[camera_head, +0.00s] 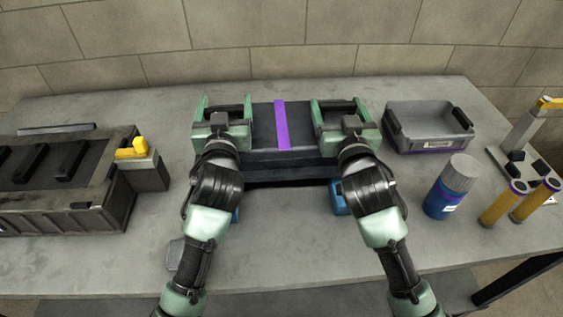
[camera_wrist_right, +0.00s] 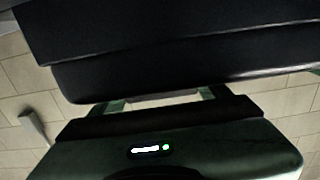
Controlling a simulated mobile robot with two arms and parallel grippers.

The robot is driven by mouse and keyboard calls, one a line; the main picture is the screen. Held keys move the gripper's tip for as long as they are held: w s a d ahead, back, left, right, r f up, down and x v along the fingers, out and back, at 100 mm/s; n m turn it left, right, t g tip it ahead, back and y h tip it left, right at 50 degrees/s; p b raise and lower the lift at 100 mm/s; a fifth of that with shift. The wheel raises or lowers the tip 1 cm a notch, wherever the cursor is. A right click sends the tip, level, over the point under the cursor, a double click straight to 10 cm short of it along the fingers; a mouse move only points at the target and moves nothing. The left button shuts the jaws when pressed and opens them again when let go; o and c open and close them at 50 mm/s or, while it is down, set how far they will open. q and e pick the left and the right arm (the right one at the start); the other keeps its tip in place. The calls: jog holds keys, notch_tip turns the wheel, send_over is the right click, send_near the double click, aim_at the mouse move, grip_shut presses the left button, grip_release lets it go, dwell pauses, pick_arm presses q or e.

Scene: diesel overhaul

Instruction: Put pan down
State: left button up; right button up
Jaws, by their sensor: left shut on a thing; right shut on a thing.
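The pan (camera_head: 264,132), a dark box-like piece with a purple stripe across its middle, is at the centre of the workbench in the head view. My left gripper (camera_head: 226,113) is shut on its left end and my right gripper (camera_head: 341,115) is shut on its right end. The pan looks level. A dark shadow lies along its front lower edge; whether its underside touches anything is hidden. In the right wrist view the dark pan (camera_wrist_right: 190,55) fills the top, with my right gripper (camera_wrist_right: 160,98) against it.
On the grey workbench (camera_head: 290,260), a large dark tray-like block (camera_head: 60,215) stands left with a yellow-topped piece (camera_head: 140,150). A grey bin (camera_head: 425,128), blue canister (camera_head: 443,197) and yellow cylinders (camera_head: 503,203) stand right. Blue pieces (camera_head: 339,197) show partly under my arms. The front middle is clear.

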pick_arm(q)
jog(key=shift+s+r, duration=0.1)
jog(key=shift+r, duration=0.25)
pick_arm(e)
jog(key=shift+s+r, duration=0.1)
jog(key=shift+r, duration=0.2)
pick_arm(q)
jog(key=shift+f, duration=0.15)
pick_arm(e)
jog(key=shift+f, duration=0.2)
